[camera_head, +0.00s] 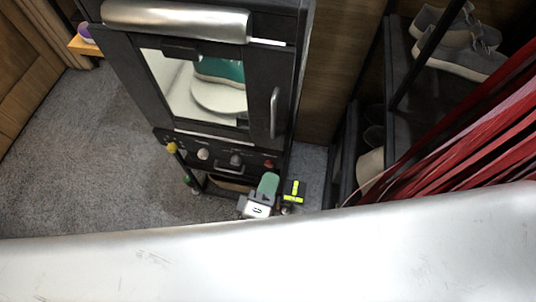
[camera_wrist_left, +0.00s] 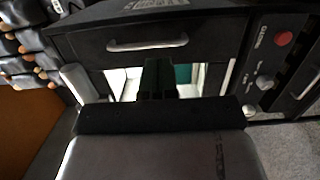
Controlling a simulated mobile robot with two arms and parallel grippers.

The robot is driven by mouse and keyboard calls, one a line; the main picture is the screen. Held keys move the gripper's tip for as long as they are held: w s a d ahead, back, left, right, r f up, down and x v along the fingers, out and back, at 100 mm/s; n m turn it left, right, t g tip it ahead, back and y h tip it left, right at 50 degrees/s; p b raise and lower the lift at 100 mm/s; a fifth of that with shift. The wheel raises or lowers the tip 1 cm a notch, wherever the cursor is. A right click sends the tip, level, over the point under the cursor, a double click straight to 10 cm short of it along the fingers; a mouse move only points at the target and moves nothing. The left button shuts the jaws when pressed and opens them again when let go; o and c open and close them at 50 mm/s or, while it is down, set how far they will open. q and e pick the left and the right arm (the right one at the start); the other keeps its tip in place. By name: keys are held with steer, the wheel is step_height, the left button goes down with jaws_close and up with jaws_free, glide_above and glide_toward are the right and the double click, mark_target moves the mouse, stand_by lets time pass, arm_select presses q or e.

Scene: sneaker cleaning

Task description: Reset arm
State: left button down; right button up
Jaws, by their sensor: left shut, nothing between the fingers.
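Behind the window, a teal sneaker (camera_head: 219,69) rests on a round white platform (camera_head: 217,97). In the left wrist view the fingers hide part of the teal shape (camera_wrist_left: 183,74). My right gripper is in neither view.
The machine has a door handle (camera_head: 275,112) and a red knob (camera_head: 269,163). A dark shelf rack (camera_head: 414,92) with grey sneakers (camera_head: 458,58) stands at the right, beside hanging red strips (camera_head: 478,130). Grey carpet (camera_head: 85,165) is clear at the left.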

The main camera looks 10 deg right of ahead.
arm_select(q)
steer(key=s+a+f+m+g+y, duration=0.1)
steer(key=s+a+f+m+g, duration=0.15)
steer(key=f, duration=0.65)
steer(key=s+a+f+m+g+y, duration=0.1)
steer(key=a+f+m+g, duration=0.25)
steer(key=f, duration=0.65)
steer(key=s+a+f+m+g+y, duration=0.1)
steer(key=s+a+f+m+g, duration=0.2)
steer(key=f, duration=0.6)
steer(key=s+a+f+m+g+y, duration=0.4)
steer(key=s+a+f+m+g, duration=0.2)
steer(key=s+a+f, duration=0.9)
steer(key=s+a, duration=0.2)
steer(key=a, duration=0.1)
steer(key=shift+f+m+y, duration=0.3)
steer(key=shift+f, duration=0.05)
